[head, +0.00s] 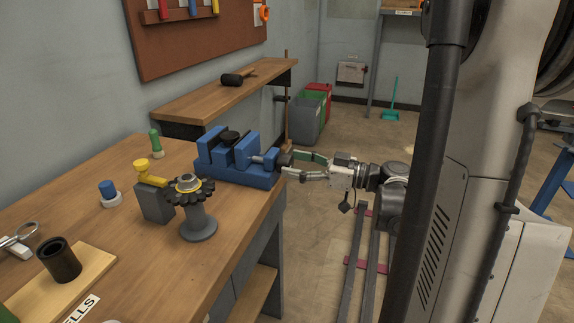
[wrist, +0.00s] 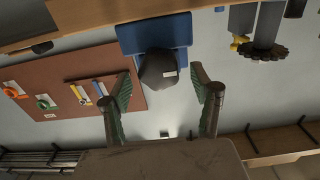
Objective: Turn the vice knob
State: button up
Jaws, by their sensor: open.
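The blue vice (head: 262,179) is at the far right corner of the wooden bench, with a dark round piece between its jaws. Its dark knob (head: 285,159) faces right, toward my gripper (head: 288,164). In the wrist view the picture is upside down; the knob (wrist: 157,72) is in front of the blue vice body (wrist: 180,30). My gripper (wrist: 160,78) is open, one finger to each side of the knob in that view, with visible gaps. The fingertips are close to the knob; whether they reach fully around it cannot be told.
A black toothed wheel on a grey stand (head: 198,226) and a grey block with a yellow top (head: 154,203) stand nearby. A screwdriver with a green handle (head: 155,142) is behind. A wooden shelf (head: 220,93) runs along the wall. Floor right of the bench is mostly free.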

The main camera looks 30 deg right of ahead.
jog(key=shift+x, duration=1.2)
jog(key=c, duration=1.1)
